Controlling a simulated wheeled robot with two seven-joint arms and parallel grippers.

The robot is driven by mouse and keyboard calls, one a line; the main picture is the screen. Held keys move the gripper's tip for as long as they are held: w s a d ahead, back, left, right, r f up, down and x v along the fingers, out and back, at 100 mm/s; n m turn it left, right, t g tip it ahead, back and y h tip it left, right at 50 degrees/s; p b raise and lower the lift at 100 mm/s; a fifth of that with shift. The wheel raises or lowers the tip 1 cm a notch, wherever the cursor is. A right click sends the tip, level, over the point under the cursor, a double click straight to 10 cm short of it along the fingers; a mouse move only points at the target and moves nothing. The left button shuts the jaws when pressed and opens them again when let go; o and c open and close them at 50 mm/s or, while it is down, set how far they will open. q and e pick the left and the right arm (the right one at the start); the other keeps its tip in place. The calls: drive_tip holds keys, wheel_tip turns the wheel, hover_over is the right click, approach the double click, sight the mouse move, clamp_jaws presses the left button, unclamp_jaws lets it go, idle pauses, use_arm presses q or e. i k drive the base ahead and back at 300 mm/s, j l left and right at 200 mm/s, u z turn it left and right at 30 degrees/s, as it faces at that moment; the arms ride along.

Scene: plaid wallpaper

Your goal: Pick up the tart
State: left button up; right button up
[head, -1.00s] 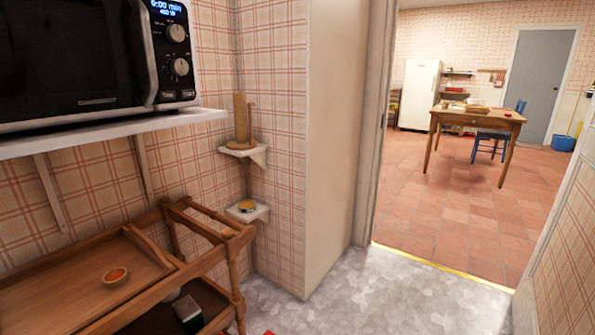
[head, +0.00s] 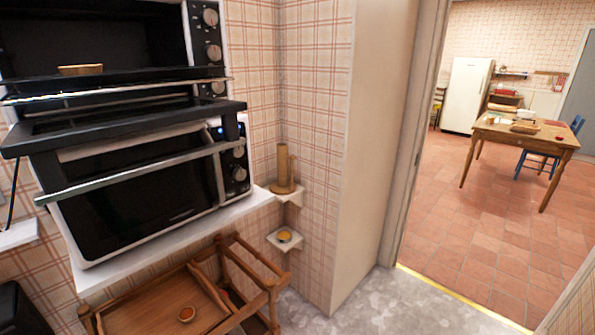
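A third tart-like item with a tan rim (head: 80,70) is inside the upper black oven, whose door is folded down. Its filling is hard to see. Neither of my grippers shows in the view.
The wooden trolley (head: 240,283) stands below the microwave (head: 140,200) on its white shelf. The open oven door (head: 130,122) juts out above the microwave. A wooden holder (head: 283,168) stands on the upper corner shelf. A doorway at right leads to a tiled room with a table (head: 560,141).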

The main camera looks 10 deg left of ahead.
sight(94, 69)
drive_tip(key=u, duration=1.3)
